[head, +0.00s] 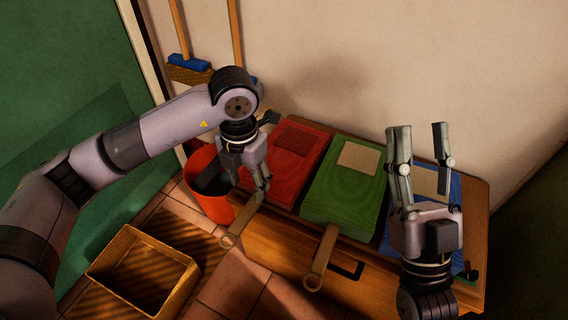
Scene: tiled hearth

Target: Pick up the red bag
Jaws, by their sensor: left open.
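The red bag (302,160) lies flat on the wooden chest, with a darker red patch near its far end. A tan strap (241,221) with a round end hangs over the chest's front edge at the bag's near end. My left gripper (267,155) is open at the bag's left side and covers part of that edge. Whether it touches the bag or strap I cannot tell. My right gripper (421,152) is open and empty, over the blue bag (456,207), which it partly hides.
A green bag (344,187) with a tan patch lies between the red and blue bags. The wooden chest (290,250) has a dark handle. A red bucket (206,187) and an empty yellow-brown crate (143,270) stand on the tiled floor. Brooms (186,62) lean against the wall.

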